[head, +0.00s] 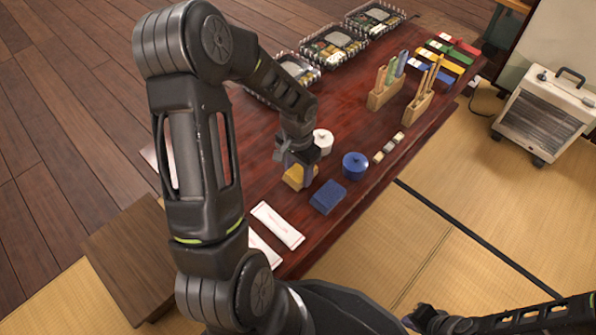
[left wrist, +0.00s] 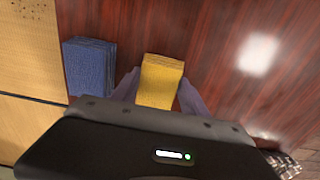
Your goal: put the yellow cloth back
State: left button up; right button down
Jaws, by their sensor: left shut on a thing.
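The yellow cloth (head: 293,178) is a folded block at the near part of the dark red table (head: 262,184). My left gripper (head: 302,172) points down and is shut on it. In the left wrist view the yellow cloth (left wrist: 161,81) sits between the two fingers, one on each side. I cannot tell whether it touches the table. A folded blue cloth (head: 328,197) lies just to the right, apart from it; it also shows in the left wrist view (left wrist: 89,68). My right gripper (head: 428,319) is at the bottom edge, its fingers unclear.
A white lidded pot (head: 322,141) and a blue lidded pot (head: 355,165) stand close by. White packets (head: 278,225) lie at the near end. Wooden holders (head: 384,93), lunch trays (head: 334,46) and coloured strips (head: 445,57) are farther back. A heater (head: 542,112) stands on the tatami.

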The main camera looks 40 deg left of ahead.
aim_at(298, 173)
pick_arm(q)
jog(key=shift+f, duration=0.1)
jog(key=shift+f, duration=0.15)
jog(key=o, duration=1.3)
notch_tip(298, 173, up, 12)
jog(key=p, duration=0.4)
jog(key=shift+r+p, duration=0.25)
jog(key=shift+p, duration=0.15)
jog(key=shift+s+d, duration=0.1)
